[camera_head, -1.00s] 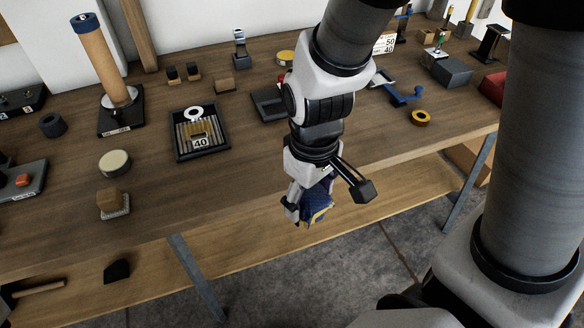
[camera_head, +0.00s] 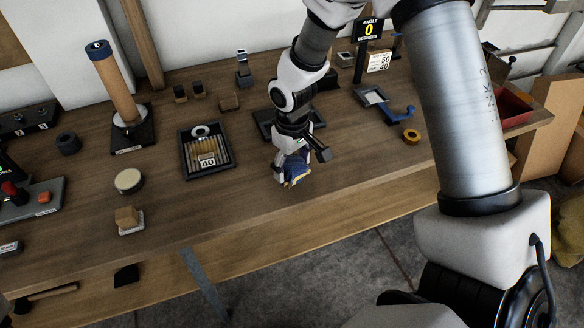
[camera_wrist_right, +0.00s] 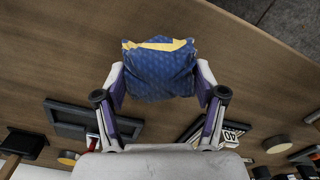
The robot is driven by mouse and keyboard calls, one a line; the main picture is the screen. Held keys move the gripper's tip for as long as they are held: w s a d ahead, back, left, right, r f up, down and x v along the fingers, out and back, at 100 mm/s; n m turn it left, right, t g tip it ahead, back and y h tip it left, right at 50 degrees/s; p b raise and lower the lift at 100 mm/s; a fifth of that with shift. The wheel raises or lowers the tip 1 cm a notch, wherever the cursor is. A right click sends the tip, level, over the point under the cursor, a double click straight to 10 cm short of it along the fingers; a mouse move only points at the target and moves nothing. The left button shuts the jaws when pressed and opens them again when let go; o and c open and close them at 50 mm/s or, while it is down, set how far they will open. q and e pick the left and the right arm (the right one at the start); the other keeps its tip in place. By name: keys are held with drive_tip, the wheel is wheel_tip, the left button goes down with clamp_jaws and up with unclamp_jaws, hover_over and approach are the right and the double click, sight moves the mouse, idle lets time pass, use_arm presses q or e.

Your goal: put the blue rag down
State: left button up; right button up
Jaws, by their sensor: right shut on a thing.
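The blue rag (camera_head: 297,168) is a crumpled blue cloth with a yellow edge. My right gripper (camera_head: 294,166) is shut on it, low over the front part of the wooden workbench (camera_head: 250,205). In the right wrist view the rag (camera_wrist_right: 160,72) sits between the two fingertips (camera_wrist_right: 160,85), with the bench top behind it. I cannot tell whether the rag touches the bench. My left gripper is not in view.
A black tray marked 40 (camera_head: 206,150) stands left of the rag. A dark tray (camera_head: 268,124) lies behind my right gripper, partly hidden.

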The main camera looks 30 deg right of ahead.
sight(293, 164)
drive_tip(key=shift+s+f, duration=0.1)
drive_tip(key=shift+f, duration=0.75)
drive_tip(key=shift+w+f, duration=0.2)
drive_tip(key=shift+f, duration=0.05)
drive_tip(key=shift+s+f, duration=0.1)
drive_tip(key=o, duration=1)
wheel_tip(293, 164, up, 12)
drive_tip(key=shift+r+p, duration=0.2)
drive_tip(key=shift+p, duration=0.1)
drive_tip(key=shift+s+f, duration=0.1)
